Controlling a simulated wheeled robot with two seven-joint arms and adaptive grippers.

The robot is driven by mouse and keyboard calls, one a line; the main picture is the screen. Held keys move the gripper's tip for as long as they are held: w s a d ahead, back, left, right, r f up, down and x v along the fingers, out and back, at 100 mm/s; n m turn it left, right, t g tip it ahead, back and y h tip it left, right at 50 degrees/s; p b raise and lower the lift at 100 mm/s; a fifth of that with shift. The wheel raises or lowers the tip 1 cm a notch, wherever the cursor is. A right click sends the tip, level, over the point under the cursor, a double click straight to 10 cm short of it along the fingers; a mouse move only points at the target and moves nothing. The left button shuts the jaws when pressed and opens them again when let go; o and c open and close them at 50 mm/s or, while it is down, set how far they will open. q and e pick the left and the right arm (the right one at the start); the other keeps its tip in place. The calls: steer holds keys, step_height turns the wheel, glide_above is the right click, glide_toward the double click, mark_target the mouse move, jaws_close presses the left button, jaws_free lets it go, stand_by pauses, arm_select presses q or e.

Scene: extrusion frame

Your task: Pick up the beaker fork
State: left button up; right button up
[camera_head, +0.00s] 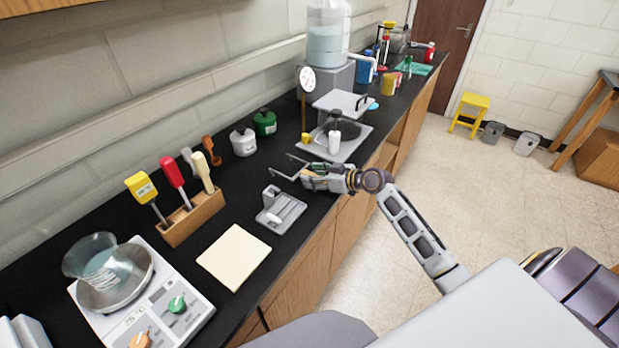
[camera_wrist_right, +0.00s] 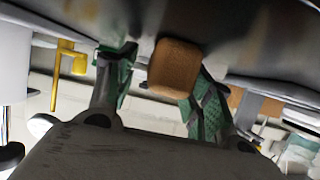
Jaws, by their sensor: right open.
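The beaker fork (camera_head: 289,175) shows as thin metal prongs pointing left over the black counter, just left of my right gripper (camera_head: 318,177). In the right wrist view, a wooden block-shaped end (camera_wrist_right: 175,66), apparently the fork's handle, lies between the two green-padded fingers of my right gripper (camera_wrist_right: 160,85). The fingers are open, with a gap visible at least on the left side of the wood. Contact on the right side is hard to tell. The rest of the handle is hidden by the gripper. My left gripper is not in view.
A wooden tool rack (camera_head: 192,218), a cream pad (camera_head: 234,257) and a scale with a beaker (camera_head: 150,305) are farther left. The counter's front edge is close.

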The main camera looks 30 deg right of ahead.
steer(key=c, duration=1.1)
steer(key=shift+c, duration=0.2)
steer(key=shift+r+b, duration=0.45)
steer(key=shift+r, duration=4.6)
steer(key=o, duration=0.4)
jaws_close()
steer(key=shift+a, duration=0.1)
